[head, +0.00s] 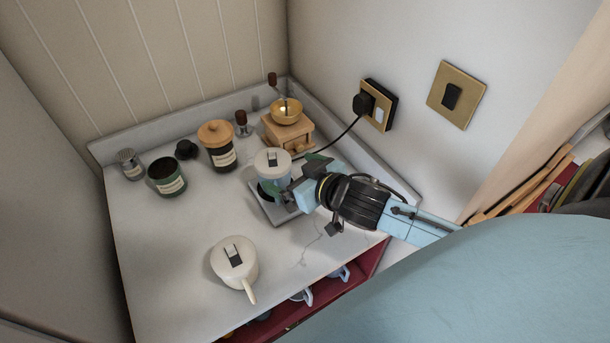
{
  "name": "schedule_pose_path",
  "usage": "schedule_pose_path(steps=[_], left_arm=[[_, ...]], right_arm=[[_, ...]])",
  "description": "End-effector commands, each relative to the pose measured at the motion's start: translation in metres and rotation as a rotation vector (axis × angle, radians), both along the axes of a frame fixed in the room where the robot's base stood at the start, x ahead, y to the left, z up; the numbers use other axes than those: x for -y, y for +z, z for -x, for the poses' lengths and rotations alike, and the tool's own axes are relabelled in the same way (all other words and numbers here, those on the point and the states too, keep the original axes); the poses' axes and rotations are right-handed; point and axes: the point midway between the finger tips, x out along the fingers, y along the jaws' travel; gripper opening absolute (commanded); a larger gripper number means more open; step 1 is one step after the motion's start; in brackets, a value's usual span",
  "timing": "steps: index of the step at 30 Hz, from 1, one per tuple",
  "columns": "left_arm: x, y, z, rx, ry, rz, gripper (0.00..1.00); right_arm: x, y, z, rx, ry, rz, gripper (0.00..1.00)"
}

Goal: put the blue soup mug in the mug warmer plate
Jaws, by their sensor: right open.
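The blue soup mug (272,162) is pale blue with a light lid and a dark tab on top. It stands upright at the mug warmer plate (262,208), a grey square plate on the countertop, and appears to be on it. My right gripper (287,185) comes in from the right and is open at the mug's right side. Its body hides part of the mug and plate, so I cannot tell whether the fingers touch the mug. My left gripper is not in view.
A cream lidded mug (233,262) stands at the front of the countertop. A coffee grinder (288,132), a wooden-lidded jar (217,146) and a green jar (167,177) stand behind. A black cord runs to the wall plug (363,103). The left-front countertop is clear.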

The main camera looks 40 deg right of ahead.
Motion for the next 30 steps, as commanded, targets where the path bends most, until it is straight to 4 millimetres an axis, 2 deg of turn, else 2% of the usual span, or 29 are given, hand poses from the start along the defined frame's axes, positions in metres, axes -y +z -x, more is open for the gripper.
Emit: schedule_pose_path(steps=[3,9,30], left_arm=[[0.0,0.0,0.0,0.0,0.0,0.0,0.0],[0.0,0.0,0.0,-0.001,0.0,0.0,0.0],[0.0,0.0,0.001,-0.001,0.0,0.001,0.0]], right_arm=[[0.003,0.007,0.019,-0.002,0.0,0.001,0.98],[0.005,0.014,0.034,-0.001,-0.001,0.001,0.98],[0.006,0.016,0.038,0.0,0.0,0.0,0.98]])
